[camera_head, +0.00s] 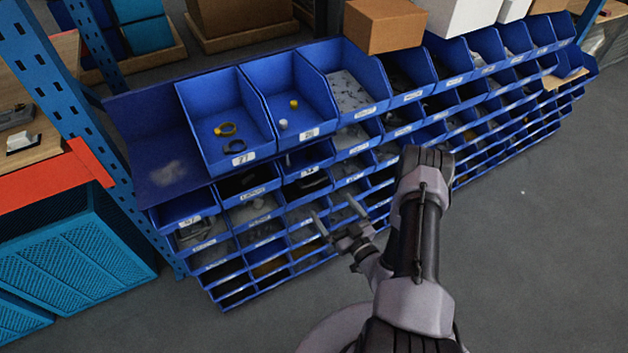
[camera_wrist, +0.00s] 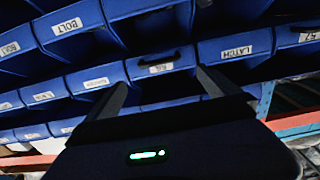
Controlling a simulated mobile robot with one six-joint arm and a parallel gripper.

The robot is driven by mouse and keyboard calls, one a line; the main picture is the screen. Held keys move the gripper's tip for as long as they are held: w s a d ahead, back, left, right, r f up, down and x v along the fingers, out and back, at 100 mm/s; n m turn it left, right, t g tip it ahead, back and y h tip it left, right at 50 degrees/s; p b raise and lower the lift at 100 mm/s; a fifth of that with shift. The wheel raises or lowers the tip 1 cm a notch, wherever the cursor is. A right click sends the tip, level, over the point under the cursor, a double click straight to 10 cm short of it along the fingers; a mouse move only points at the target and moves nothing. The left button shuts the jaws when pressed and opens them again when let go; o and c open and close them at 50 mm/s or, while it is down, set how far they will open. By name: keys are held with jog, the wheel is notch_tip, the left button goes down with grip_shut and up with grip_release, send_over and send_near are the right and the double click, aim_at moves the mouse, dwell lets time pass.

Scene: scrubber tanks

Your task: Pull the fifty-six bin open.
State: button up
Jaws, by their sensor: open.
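The bin I take as fifty-six is blue, in the row under the large top bins, third from the right end in the wrist view (camera_wrist: 160,68). Its front has a dark handle above a small white label that is too blurred to read surely. It matches the bin in the head view (camera_head: 309,172) right of the latch bin and shows no sign of being pulled out. My gripper (camera_head: 337,213) is open and empty, below and in front of that bin. In the wrist view its two fingers (camera_wrist: 162,80) point toward the bin front, apart from the handle as far as I can tell.
A latch bin (camera_wrist: 235,52) and a bin labelled 57 (camera_wrist: 308,38) sit beside it. Top bins (camera_head: 222,125) hold small rings and parts. Blue rack uprights (camera_head: 75,85) and a red beam (camera_head: 50,180) are left. The right floor (camera_head: 540,240) is clear.

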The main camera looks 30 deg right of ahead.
aim_at(315, 182)
jog(key=w+b, duration=0.2)
jog(key=w, duration=0.9)
jog(key=shift+w+a+b, duration=0.15)
jog(key=shift+w+b, duration=0.15)
jog(key=shift+w, duration=0.1)
jog(key=c, duration=1.8)
jog(key=shift+o, duration=0.2)
